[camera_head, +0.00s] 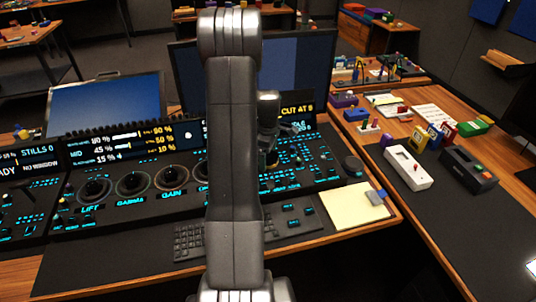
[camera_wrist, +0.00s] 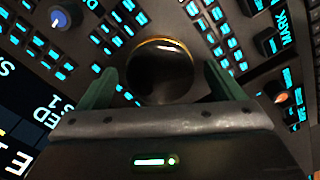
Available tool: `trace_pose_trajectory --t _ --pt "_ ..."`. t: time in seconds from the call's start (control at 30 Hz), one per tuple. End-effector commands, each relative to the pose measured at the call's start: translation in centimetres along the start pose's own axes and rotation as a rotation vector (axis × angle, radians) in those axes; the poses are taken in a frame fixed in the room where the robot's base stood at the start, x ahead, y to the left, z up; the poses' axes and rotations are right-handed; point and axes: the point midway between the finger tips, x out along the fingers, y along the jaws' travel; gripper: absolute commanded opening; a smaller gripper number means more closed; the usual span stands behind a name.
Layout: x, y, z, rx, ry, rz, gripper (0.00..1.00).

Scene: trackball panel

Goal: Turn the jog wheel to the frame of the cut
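My gripper (camera_wrist: 160,72) is open, its two green fingers apart on either side of a dark, glossy ball with a thin orange ring in the wrist view. Whether either finger touches the ball cannot be told. In the head view my gripper (camera_head: 269,150) is above the right part of the control panel, partly hidden by my arm. A black round knob (camera_head: 352,166), seemingly the jog wheel, stands at the panel's right end, apart from my gripper. A screen (camera_head: 297,109) behind my gripper reads "CUT AT 5", its left part hidden.
Dials labelled LIFT (camera_head: 95,189), GAMMA (camera_head: 132,183) and GAIN (camera_head: 172,176) line the panel's left side. A blue knob (camera_wrist: 61,18) and lit keys surround the ball. A yellow notepad (camera_head: 350,207) lies in front. A white device (camera_head: 407,167) stands on the right desk.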

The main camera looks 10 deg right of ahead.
Motion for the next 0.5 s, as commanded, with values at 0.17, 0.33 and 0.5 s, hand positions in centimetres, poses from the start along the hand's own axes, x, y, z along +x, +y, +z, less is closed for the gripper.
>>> trace_pose_trajectory --t 0.17,0.33,0.5 --pt "-0.03 0.00 0.00 0.000 0.000 0.000 0.54" --pt "-0.04 0.00 -0.01 0.001 0.000 0.000 0.43" --pt "-0.02 0.00 -0.01 0.024 0.000 0.000 0.43"
